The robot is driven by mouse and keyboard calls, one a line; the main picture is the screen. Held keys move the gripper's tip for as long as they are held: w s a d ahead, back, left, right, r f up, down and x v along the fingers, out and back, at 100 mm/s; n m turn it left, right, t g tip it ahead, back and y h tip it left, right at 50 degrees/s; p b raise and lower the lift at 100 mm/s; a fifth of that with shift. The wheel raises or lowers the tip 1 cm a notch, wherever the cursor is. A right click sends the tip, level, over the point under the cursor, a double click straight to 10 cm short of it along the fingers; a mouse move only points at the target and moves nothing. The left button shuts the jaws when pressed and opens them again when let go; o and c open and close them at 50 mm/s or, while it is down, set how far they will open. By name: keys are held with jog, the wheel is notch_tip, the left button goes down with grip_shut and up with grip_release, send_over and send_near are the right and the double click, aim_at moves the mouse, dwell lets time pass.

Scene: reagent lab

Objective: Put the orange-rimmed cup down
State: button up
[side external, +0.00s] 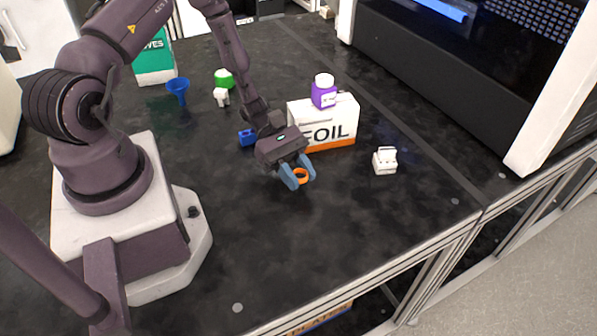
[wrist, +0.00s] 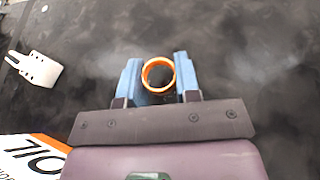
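The orange-rimmed cup (side external: 301,176) is between the two blue fingers of my gripper (side external: 298,174) in the side external view, just in front of the foil box. In the wrist view the cup's round orange rim (wrist: 158,62) faces the camera, with a dark inside. The fingers of my gripper (wrist: 158,77) stand on either side of the cup and appear to press against it. The cup's lower part is mostly hidden by the fingers. I cannot tell whether its base touches the black bench.
The foil box (side external: 340,140) stands behind my gripper with a purple jar (side external: 323,97) on top. A small white rack (side external: 385,161) is to the right. A blue block (side external: 247,136), blue funnel (side external: 178,88) and green-topped item (side external: 224,78) lie farther back. The front bench is clear.

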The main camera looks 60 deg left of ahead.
jog(key=o, duration=0.4)
jog(key=shift+r, duration=0.1)
jog(key=v, duration=1.2)
jog(key=s+d+r+m+t+y, duration=0.1)
jog(key=s+d+r+m+y, duration=0.2)
jog(key=r+m, duration=0.3)
jog(key=s+d+r+m+t+y, duration=0.1)
jog(key=s+d+r+m+y, duration=0.2)
jog(key=r, duration=0.9)
jog(key=s+d+r+m+t+y, duration=0.1)
jog(key=s+d+r+m+y, duration=0.2)
jog(key=r+m+y, duration=0.4)
jog(key=shift+s+d+r+m, duration=0.3)
jog(key=shift+d+r+m, duration=0.15)
jog(key=shift+r+m, duration=1.15)
jog(key=shift+f+m, duration=0.3)
